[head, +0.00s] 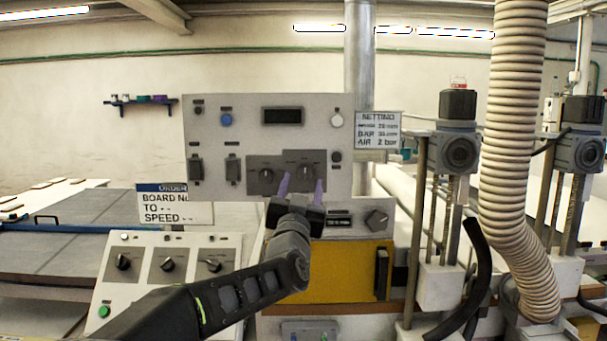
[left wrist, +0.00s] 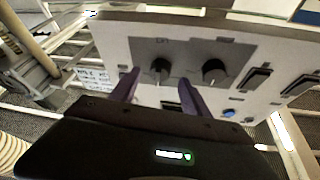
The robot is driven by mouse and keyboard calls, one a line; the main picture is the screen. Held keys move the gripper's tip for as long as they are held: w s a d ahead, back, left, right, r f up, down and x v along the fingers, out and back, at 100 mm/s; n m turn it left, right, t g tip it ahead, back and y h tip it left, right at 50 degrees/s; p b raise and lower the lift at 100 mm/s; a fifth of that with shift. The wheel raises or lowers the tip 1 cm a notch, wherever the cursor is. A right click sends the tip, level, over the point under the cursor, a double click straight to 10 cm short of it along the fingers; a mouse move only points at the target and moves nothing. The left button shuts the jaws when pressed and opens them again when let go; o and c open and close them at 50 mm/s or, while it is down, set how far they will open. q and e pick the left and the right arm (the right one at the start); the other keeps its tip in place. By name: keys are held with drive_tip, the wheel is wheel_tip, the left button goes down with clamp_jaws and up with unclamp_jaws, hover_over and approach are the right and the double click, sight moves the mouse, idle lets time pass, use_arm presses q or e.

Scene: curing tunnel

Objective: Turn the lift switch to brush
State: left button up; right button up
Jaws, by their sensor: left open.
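An upright grey panel (head: 220,110) faces me. On its dark plate are two black rotary knobs, a left one (head: 266,176) and a right one (head: 305,171). Their labels are too small to read, so I cannot tell which is the lift switch. My left gripper (head: 301,189) is open and empty, its two purple fingers pointing at the right knob. In the left wrist view, turned over, that knob (left wrist: 160,70) shows between the fingertips (left wrist: 159,80); contact cannot be told. The other knob (left wrist: 213,70) is outside the fingers. My right gripper is not seen.
A sloped console (head: 140,290) with several knobs and a green button stands at lower left. Another knob (head: 376,220) sits below the panel at right, above a yellow front (head: 340,270). A ribbed hose (head: 515,150) and lift posts stand at right.

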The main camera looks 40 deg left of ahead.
sight(304, 178)
use_arm(q)
drive_tip(key=shift+p+x, duration=0.4)
drive_tip(key=shift+x, duration=1.15)
drive_tip(key=shift+c, duration=0.4)
clamp_jaws()
